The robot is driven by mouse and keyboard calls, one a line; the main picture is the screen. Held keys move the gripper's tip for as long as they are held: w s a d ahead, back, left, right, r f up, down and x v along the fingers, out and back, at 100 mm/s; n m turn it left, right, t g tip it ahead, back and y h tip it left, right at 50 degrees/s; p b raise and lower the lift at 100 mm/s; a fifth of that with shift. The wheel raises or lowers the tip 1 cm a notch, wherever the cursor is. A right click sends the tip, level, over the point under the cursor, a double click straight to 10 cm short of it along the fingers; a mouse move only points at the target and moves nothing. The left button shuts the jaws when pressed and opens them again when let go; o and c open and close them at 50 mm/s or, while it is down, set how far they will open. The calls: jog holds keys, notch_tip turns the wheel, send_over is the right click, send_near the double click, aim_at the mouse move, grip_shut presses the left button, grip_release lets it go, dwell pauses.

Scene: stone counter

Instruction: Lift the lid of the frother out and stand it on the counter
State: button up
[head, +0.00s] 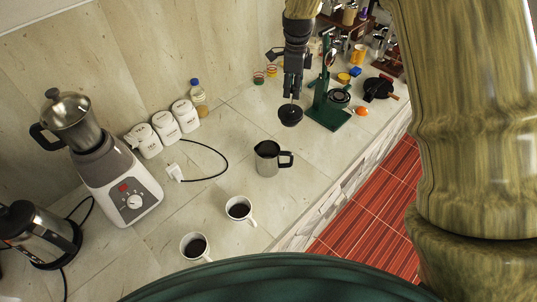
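The frother (265,163) is a steel jug with a black handle on its right. It stands upright on the counter with its top open and dark inside. Its black round lid (290,117) is out of the jug, beyond it and a little to the right. My gripper (291,97) points down over the lid, with its fingers close together on the thin stem or knob at the lid's top. From this one view I cannot tell whether the lid's underside touches the counter.
A green lever press (327,113) stands just right of the lid. Two cups (239,209) (194,246) of dark liquid are nearer me. White canisters (164,127), a bottle (198,97) and a blender-like machine (120,185) are at left. Counter left of the lid is clear.

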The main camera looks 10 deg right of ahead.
jog(key=shift+w+d, duration=1.35)
jog(key=shift+d, duration=0.25)
notch_tip(320, 180, down, 13)
jog(key=b, duration=0.5)
jog(key=shift+f, duration=0.2)
dwell(2.0)
jog(key=shift+f, duration=0.9)
dwell(1.4)
jog(key=o, duration=1.4)
jog(key=shift+c, duration=0.2)
